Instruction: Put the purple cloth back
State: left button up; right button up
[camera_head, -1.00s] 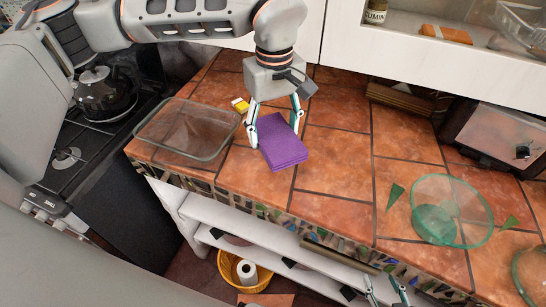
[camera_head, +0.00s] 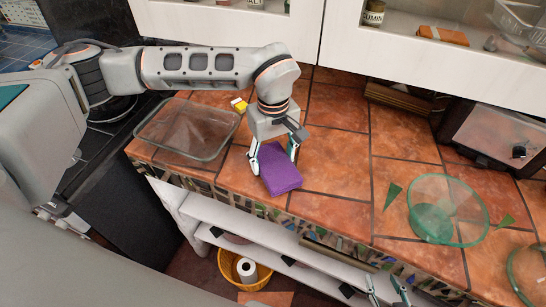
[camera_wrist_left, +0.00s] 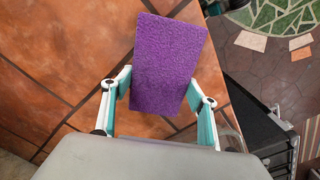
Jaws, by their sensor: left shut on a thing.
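The purple cloth (camera_head: 283,176) is a folded, flat rectangular pad near the counter's front edge in the head view. My left gripper (camera_head: 273,163) comes down over it from above and is shut on it, one finger on each side. In the left wrist view the cloth (camera_wrist_left: 168,60) sticks out beyond the fingertips of the left gripper (camera_wrist_left: 158,92). I cannot tell whether it touches the tiles. My right gripper (camera_head: 386,290) shows only partly at the bottom edge of the head view, its fingers apart and nothing seen between them.
A green glass bowl (camera_head: 446,232) and green shards (camera_head: 392,194) lie to the right. The counter (camera_head: 340,170) between is clear. A basket (camera_head: 227,262) stands below.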

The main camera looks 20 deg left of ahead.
aim_at(273, 160)
pick_arm(q)
jog(key=shift+f, duration=0.1)
pick_arm(e)
jog(key=shift+f, duration=0.1)
pick_arm(q)
jog(key=o, duration=0.7)
jog(key=shift+o, duration=1.4)
pick_arm(e)
jog(key=shift+a, duration=0.1)
jog(key=shift+r, duration=0.2)
pick_arm(q)
jog(key=shift+r, duration=0.3)
notch_tip(273, 160, up, 12)
jog(key=b, duration=0.1)
jog(key=shift+f+b, duration=0.15)
jog(key=shift+b, duration=0.15)
pick_arm(e)
jog(key=shift+w+a+y, duration=0.3)
jog(key=shift+a, duration=0.2)
jog(key=shift+s+f, duration=0.1)
jog(key=shift+f, duration=0.15)
